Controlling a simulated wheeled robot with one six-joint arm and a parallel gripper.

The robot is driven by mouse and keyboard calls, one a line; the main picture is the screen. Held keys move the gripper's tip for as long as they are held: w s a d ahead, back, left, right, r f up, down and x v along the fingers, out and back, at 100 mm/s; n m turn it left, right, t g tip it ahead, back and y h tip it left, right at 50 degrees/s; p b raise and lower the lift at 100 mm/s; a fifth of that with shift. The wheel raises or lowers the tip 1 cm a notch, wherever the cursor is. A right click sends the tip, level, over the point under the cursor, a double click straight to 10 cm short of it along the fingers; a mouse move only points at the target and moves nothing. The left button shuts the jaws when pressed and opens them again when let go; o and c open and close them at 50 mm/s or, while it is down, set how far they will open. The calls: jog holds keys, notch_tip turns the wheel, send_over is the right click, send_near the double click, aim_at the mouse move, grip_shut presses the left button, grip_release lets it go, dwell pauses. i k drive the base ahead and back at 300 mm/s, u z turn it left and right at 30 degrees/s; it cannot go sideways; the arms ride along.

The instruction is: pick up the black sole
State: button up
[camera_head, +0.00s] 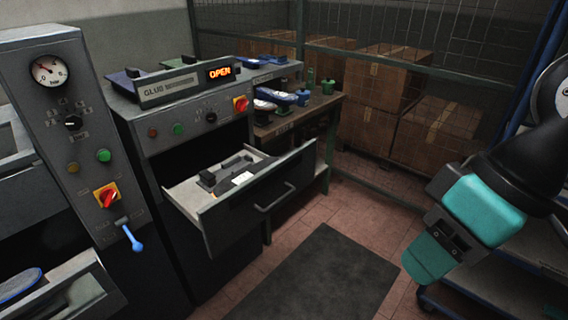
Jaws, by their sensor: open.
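A grey drawer (213,215) is pulled out of the glue machine. In it lies a dark, long, flat shape (222,183) that looks like the black sole, with small black blocks and a white label beside it. Its outline is partly unclear at this size. My gripper (432,258), teal and black, hangs at the right, well apart from the drawer, above the floor. It is open, and nothing shows in it.
The glue machine (188,130) has a lit OPEN display (219,72). A press panel (80,120) with a blue lever stands left. A bench (295,118) holds blue items and small containers. Cardboard boxes (385,85) stand behind a wire fence. A dark mat (318,283) lies on free floor.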

aim_at(231, 181)
jog(key=z, duration=0.2)
jog(key=i, duration=0.8)
jog(key=u, duration=0.7)
jog(key=i, duration=0.6)
jog(key=u, duration=0.55)
